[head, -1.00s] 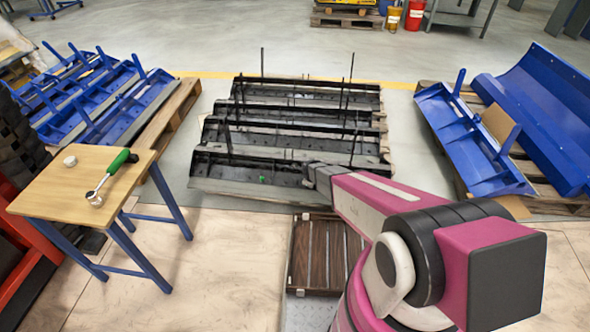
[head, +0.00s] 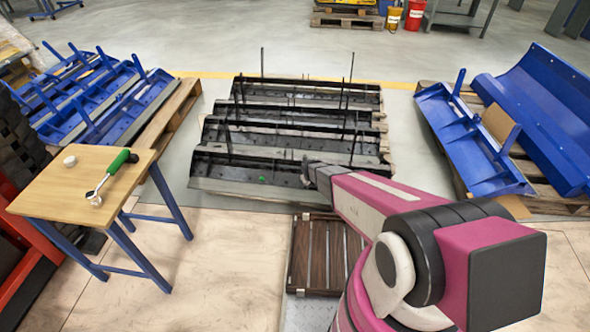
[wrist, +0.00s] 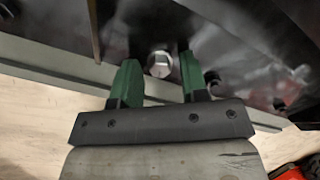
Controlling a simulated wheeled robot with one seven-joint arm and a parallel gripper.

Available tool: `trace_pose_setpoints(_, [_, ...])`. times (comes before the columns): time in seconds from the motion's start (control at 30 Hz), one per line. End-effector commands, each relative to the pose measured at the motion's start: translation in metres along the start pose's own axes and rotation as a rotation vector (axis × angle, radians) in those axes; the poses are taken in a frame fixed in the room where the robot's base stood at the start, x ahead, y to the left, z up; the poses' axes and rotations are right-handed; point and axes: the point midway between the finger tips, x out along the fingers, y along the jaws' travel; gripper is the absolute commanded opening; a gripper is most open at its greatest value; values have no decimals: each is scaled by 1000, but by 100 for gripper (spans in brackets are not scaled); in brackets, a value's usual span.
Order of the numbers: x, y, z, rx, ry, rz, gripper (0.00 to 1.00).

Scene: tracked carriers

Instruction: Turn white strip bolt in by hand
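In the wrist view a pale hex-headed bolt (wrist: 159,64) sits against the dark face of a black carrier (wrist: 235,35). My gripper (wrist: 158,72) has its two green fingers apart, one on each side of the bolt head, with gaps visible between fingers and bolt. In the head view the black carriers (head: 290,128) lie in rows on a pallet, and my arm reaches to the right part of the nearest one. My gripper's fingers are hard to make out there. A green-handled ratchet (head: 110,177) lies on the small wooden table.
The wooden table (head: 60,200) with blue legs stands at the left, with a small whitish round thing (head: 70,160) on it. Blue carriers lie on pallets at left (head: 100,100) and right (head: 470,140). A slatted brown crate (head: 320,255) is on the floor beside my arm.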

Motion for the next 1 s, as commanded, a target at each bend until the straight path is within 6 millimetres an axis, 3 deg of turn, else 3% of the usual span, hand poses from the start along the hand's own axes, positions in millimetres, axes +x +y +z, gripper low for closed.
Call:
trace_pose_setpoints(0.27, [1, 0, 0, -30, 0, 0, 40])
trace_pose_setpoints(0.8, [1, 0, 0, -726, 0, 0, 40])
trace_pose_setpoints(1.0, [1, 0, 0, -859, 0, 0, 40])
